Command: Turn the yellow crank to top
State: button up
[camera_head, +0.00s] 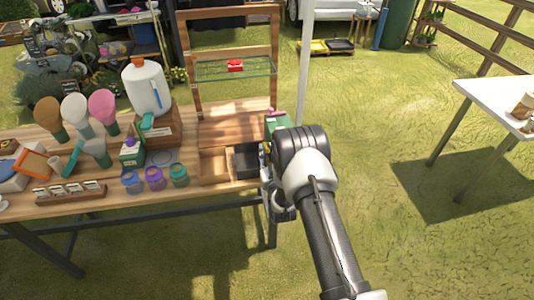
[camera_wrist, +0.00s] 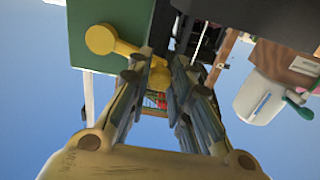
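The yellow crank shows in the wrist view, with its round knob (camera_wrist: 101,40) at upper left and its bar running right toward my fingers. It is mounted on a dark green box (camera_wrist: 85,22). My gripper (camera_wrist: 162,66) has its two fingers apart, with a yellow part of the crank visible between them; I cannot tell whether they touch it. In the head view the green box (camera_head: 277,121) stands at the table's right end, and my arm hides the crank and most of the gripper.
The wooden table (camera_head: 225,133) holds a white jug (camera_head: 147,88), a purple-capped green carton (camera_head: 132,152), several small jars (camera_head: 154,178) and a black tray (camera_head: 247,160) left of my arm. A white pole (camera_head: 305,60) rises behind the green box. Grass to the right is open up to a white table (camera_head: 490,100).

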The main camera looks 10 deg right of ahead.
grip_shut()
jog(key=shift+d+r+m+b, duration=0.25)
jog(key=shift+r+m+b, duration=0.25)
jog(key=shift+m, duration=0.4)
jog(key=shift+d+r+m+b, duration=0.25)
jog(key=shift+r+m, duration=0.35)
jog(key=shift+m, duration=0.3)
jog(key=o, duration=0.6)
grip_release()
jog(key=shift+s+a, duration=0.1)
jog(key=s, duration=1.2)
